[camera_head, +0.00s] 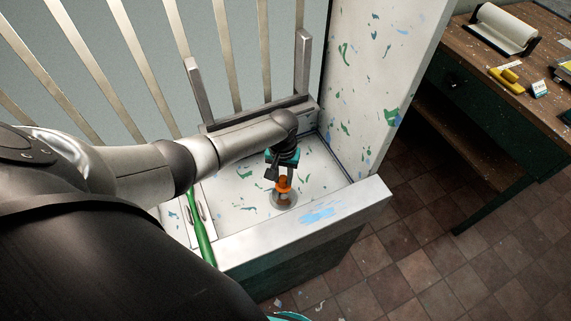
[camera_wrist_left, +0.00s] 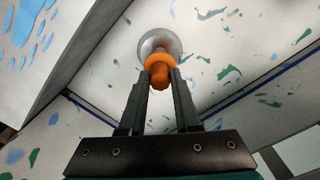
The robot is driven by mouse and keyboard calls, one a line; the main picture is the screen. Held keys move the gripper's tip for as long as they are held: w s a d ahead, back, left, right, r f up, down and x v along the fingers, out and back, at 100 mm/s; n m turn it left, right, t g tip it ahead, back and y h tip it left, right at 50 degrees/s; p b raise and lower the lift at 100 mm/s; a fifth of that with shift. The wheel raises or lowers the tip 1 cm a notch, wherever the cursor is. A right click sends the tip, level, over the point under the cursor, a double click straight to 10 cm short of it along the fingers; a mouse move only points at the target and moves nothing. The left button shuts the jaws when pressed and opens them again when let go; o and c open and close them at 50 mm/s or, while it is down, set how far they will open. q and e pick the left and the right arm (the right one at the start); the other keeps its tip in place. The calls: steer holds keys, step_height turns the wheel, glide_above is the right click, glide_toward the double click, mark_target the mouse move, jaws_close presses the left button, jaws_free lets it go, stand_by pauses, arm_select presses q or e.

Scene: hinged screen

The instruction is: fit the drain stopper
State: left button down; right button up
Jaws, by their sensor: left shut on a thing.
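The orange drain stopper (camera_head: 283,188) is between the fingertips of my left gripper (camera_head: 281,178), which is shut on its upper part. In the left wrist view the stopper (camera_wrist_left: 158,68) shows as an orange knob with a wider collar, between the fingers of my left gripper (camera_wrist_left: 160,82). Its far end lies over the round grey metal drain (camera_head: 283,202), which also shows in the left wrist view (camera_wrist_left: 165,41). The stopper looks roughly upright in the head view. I cannot tell whether it is seated in the drain or just above it. My right gripper is not in view.
The drain is in a white, paint-spattered basin with a raised front rim (camera_head: 330,216) and a tall side wall (camera_head: 375,80). A green-handled tool (camera_head: 201,232) lies at the left. Slats (camera_head: 150,70) rise behind. A wooden workbench (camera_head: 490,70) stands at the right.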

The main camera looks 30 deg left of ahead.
mark_target(283, 187)
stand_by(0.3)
arm_select(q)
steer(key=shift+r, duration=0.1)
steer(key=shift+f+b, duration=0.95)
steer(key=shift+f, duration=0.75)
steer(key=shift+p, duration=0.4)
steer(key=shift+f, duration=0.1)
steer(key=shift+f+b, duration=1)
steer(key=shift+f, duration=0.1)
